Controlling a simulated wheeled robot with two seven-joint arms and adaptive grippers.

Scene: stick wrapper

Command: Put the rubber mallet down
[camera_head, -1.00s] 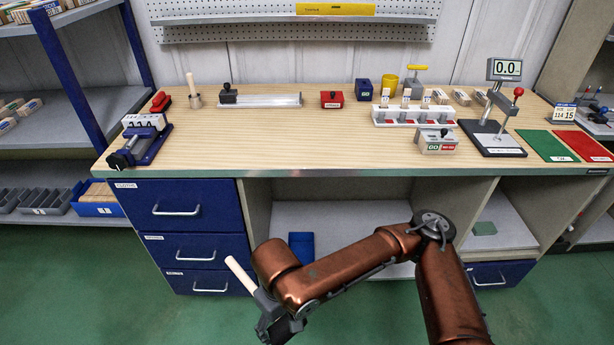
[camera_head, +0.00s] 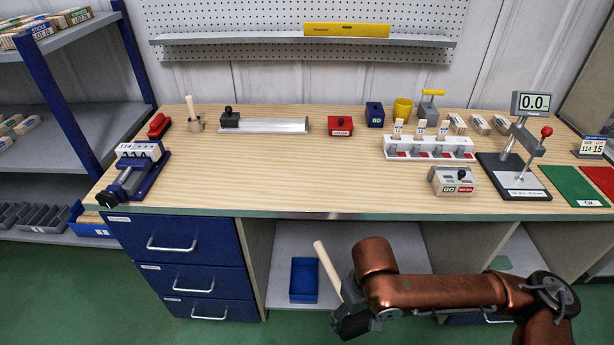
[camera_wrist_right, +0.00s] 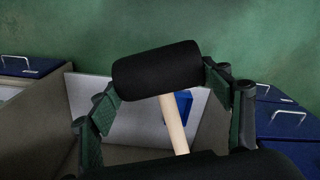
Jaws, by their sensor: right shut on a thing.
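My right gripper (camera_head: 352,308) is shut on the rubber mallet, low in front of the workbench and below its top's front edge. In the head view the mallet's pale wooden handle (camera_head: 327,268) sticks up, tilted to the left; its head is hidden or hard to make out there. In the right wrist view the thick black mallet head (camera_wrist_right: 157,70) lies across between the two fingers (camera_wrist_right: 160,92), with the handle (camera_wrist_right: 175,125) running down from it. My left gripper is not in view.
The wooden workbench top (camera_head: 270,170) has a wide clear area in its middle. A vise (camera_head: 138,170), a metal rail (camera_head: 265,125), a red block (camera_head: 340,125), a white rack (camera_head: 428,148) and a gauge stand (camera_head: 515,170) stand around it. A blue bin (camera_head: 304,280) sits on the lower shelf.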

